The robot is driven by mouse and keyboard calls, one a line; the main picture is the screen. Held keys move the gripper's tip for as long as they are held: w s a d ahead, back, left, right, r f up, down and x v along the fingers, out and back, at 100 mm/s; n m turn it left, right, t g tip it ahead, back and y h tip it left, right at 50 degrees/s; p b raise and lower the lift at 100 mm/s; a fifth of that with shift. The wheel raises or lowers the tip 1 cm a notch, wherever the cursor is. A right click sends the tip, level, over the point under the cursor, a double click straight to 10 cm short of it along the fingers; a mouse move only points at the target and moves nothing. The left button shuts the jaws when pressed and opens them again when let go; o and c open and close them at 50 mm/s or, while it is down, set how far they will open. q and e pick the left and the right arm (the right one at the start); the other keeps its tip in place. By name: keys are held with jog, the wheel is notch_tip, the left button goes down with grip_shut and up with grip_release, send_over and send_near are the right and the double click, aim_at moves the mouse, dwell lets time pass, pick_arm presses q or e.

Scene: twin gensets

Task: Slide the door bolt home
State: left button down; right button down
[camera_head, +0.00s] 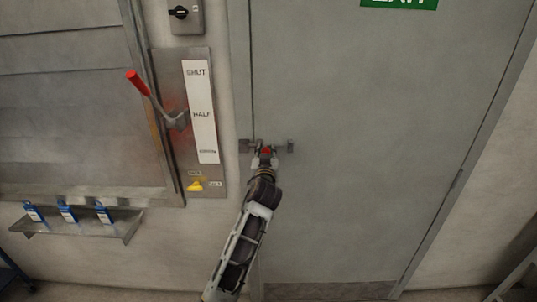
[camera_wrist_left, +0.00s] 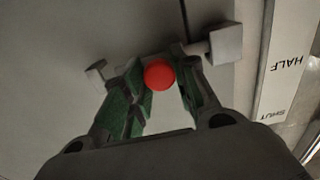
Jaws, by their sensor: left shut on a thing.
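The grey door (camera_head: 350,160) is closed in its frame. The bolt's red knob (camera_head: 266,151) sits near the door's left edge, between a bracket (camera_head: 290,146) on the door and a keeper block (camera_head: 244,145) at the frame. My left gripper (camera_head: 263,156) is shut on the knob. In the left wrist view the red knob (camera_wrist_left: 159,75) shows between the green-padded fingers, with the larger block (camera_wrist_left: 226,44) to the right and the small bracket (camera_wrist_left: 96,73) to the left. The bolt's rod is mostly hidden by the fingers. My right gripper is not in view.
Left of the door is a metal panel (camera_head: 172,75) with a red-handled lever (camera_head: 139,84), a SHUT/HALF label strip (camera_head: 202,110) and a yellow knob (camera_head: 195,186). A rotary switch (camera_head: 180,12) is above. The door right of the bolt is clear.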

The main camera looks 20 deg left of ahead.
pick_arm(q)
jog(key=shift+a+r, duration=0.1)
jog(key=shift+a, duration=0.1)
jog(key=c, duration=1.1)
grip_release()
jog(key=shift+s+a, duration=0.1)
jog(key=shift+s+d, duration=0.15)
jog(key=shift+d, duration=0.05)
jog(key=shift+v, duration=5.8)
jog(key=shift+a, duration=0.1)
